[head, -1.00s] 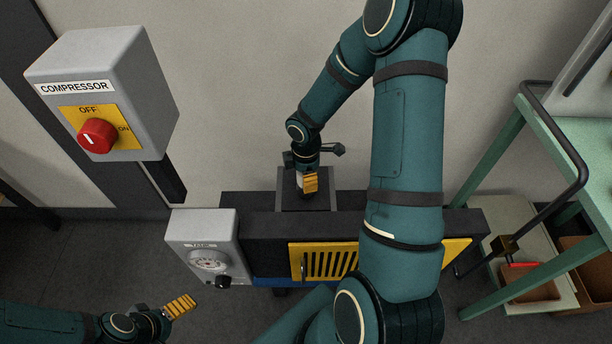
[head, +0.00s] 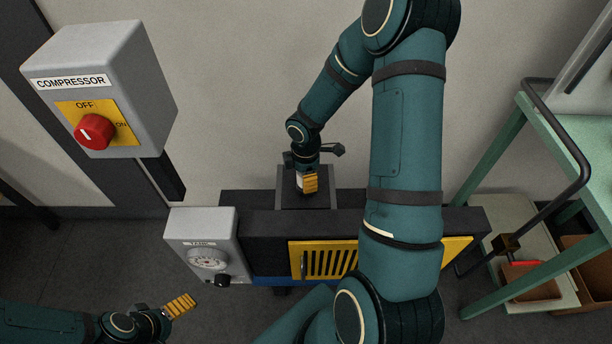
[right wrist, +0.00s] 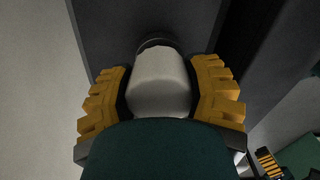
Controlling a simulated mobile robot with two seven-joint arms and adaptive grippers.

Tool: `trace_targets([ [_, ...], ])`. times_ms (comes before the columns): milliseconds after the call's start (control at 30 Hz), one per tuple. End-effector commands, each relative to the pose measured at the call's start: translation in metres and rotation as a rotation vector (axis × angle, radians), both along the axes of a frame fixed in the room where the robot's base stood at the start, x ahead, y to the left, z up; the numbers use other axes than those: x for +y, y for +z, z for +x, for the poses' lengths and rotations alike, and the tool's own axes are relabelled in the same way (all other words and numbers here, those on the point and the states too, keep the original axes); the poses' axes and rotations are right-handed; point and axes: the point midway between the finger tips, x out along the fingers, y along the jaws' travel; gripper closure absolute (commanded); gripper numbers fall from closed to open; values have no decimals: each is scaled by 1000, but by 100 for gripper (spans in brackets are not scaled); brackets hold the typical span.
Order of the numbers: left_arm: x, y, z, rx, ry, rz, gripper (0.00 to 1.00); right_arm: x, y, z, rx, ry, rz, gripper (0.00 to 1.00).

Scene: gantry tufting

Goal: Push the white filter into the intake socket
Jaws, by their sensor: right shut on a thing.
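The white filter (right wrist: 158,82) sits between the yellow fingers of my right gripper (right wrist: 162,95) in the right wrist view. The fingers are shut on its sides. Its far end meets a dark round ring (right wrist: 157,42), which looks like the intake socket; how deep it sits there I cannot tell. In the head view my right gripper (head: 307,184) is at the grey box on top of the machine, and only a sliver of the filter (head: 299,182) shows. My left gripper (head: 180,306) is low at the left, away from the machine; its finger gap is not clear.
The dark machine (head: 260,224) has a yellow grille (head: 325,262) and a grey tank gauge box (head: 203,228) at its left. A grey compressor switch box (head: 105,85) with a red knob (head: 95,131) hangs at upper left. A green-framed cart (head: 490,235) stands at right.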

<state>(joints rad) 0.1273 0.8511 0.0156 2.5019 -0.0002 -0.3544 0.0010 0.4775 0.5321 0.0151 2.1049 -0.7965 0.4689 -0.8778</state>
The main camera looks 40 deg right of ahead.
Motion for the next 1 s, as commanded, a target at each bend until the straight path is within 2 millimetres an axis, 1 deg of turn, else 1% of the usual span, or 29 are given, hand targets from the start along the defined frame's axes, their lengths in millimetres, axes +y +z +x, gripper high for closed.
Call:
trace_targets([
  [467, 0, -6, 0, 0, 0, 0, 10, 0, -7, 0, -1, -4, 0, 91],
  [567, 0, -9, 0, 0, 0, 0, 10, 0, -8, 1, -1, -43, -1, 91],
  [833, 0, -19, 0, 0, 0, 0, 10, 1, -8, 0, -1, -242, -1, 91],
  [1000, 0, -19, 0, 0, 0, 0, 10, 0, -7, 0, 0, -282, -1, 91],
])
